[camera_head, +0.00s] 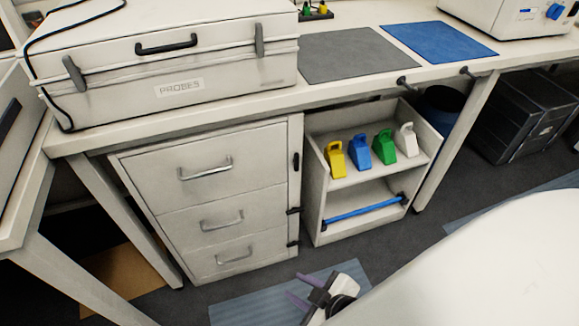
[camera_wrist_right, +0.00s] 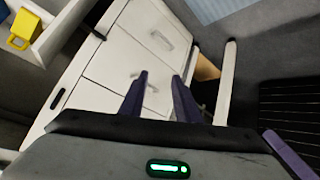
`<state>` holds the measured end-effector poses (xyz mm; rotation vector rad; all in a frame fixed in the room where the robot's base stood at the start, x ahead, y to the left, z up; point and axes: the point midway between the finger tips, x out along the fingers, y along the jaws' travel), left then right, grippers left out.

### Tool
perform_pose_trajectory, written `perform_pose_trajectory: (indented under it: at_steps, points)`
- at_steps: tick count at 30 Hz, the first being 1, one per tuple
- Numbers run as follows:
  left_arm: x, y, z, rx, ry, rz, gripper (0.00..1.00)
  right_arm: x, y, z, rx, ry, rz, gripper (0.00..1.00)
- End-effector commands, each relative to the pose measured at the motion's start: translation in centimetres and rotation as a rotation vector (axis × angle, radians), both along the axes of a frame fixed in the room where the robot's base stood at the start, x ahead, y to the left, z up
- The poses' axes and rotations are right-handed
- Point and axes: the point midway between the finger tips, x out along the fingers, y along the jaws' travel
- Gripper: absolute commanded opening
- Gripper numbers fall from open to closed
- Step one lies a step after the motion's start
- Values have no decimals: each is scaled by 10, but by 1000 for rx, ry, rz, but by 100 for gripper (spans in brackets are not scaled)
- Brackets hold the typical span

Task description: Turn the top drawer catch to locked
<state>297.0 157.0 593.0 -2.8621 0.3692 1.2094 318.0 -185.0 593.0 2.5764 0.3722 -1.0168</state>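A white drawer cabinet with three stacked drawers stands under the bench. The top drawer (camera_head: 225,165) is shut and has a metal bar handle. Its small black catch (camera_head: 296,162) on the right frame post stands upright, along the post; it seems to be the dark piece at the left in the right wrist view (camera_wrist_right: 57,98). The middle catch (camera_head: 293,211) and bottom catch (camera_head: 292,244) lie crosswise. My right gripper (camera_head: 300,288) is open and empty, low in front of the cabinet and apart from it. Its purple fingers also show in the wrist view (camera_wrist_right: 159,92). My left gripper is out of view.
A shelf unit (camera_head: 315,190) with yellow, blue, green and white scoops stands right of the cabinet. A PROBES case (camera_head: 230,85) sits on the bench above. A bench leg (camera_head: 120,210) stands left of the cabinet. The floor in front holds a flat blue mat (camera_head: 240,308).

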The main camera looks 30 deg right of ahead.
Motion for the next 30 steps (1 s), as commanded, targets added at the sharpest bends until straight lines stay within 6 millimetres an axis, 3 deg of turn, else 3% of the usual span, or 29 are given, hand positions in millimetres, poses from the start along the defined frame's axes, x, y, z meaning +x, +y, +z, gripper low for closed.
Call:
perform_pose_trajectory:
  at_steps: [1,2,5,9,15,21,26,30]
  points:
    - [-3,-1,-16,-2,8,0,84,13,-18,-11,-161,-43,82,30]
    - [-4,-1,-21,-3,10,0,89,21,-28,-13,-274,-70,138,30]
    - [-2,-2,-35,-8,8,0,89,53,-67,-13,-712,-152,346,30]
    - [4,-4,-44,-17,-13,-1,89,98,-112,8,-1366,-212,609,30]
    - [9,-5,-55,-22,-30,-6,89,141,-141,51,-2129,-162,840,30]
    - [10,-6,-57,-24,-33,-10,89,158,-146,76,-2500,-78,920,30]
    - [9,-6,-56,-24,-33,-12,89,171,-149,82,-2556,-61,929,30]
    - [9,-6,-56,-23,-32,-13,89,194,-154,83,-2552,-62,925,30]
